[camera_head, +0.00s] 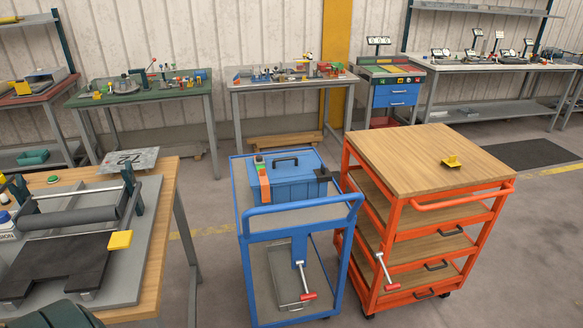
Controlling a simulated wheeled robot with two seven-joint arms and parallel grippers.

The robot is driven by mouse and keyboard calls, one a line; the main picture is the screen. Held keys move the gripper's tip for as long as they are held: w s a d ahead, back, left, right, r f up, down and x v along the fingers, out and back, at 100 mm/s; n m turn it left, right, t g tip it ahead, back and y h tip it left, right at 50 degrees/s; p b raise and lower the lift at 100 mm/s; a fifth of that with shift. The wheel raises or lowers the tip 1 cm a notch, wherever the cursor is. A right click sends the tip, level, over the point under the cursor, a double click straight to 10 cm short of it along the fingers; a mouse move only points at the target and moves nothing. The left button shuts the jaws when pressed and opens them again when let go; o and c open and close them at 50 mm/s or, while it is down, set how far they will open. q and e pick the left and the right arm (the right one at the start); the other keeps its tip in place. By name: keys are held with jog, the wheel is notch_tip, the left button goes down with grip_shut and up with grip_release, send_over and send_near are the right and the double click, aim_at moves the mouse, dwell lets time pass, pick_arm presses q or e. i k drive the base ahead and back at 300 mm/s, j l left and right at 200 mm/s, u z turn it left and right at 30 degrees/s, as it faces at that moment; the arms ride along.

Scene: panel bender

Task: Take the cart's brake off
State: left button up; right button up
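A blue cart (240,195) stands in the middle of the floor. A lever with a red grip (306,296) hangs at its near side, tilted down to the right. An orange cart (430,205) with wooden shelves stands close on its right. A similar lever with a red grip (391,287) is on the orange cart's near left post, also slanting down to the right. Which cart the task means, and whether either lever is a brake or is set, I cannot tell. Neither of my grippers is in view.
A blue toolbox (290,180) sits on the blue cart and a small yellow piece (452,162) on the orange cart. A wooden bench (155,200) with a roller device stands at left. Workbenches line the back wall. Grey floor (215,270) is clear between bench and blue cart.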

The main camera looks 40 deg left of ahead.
aim_at(308, 296)
jog(key=u, duration=0.95)
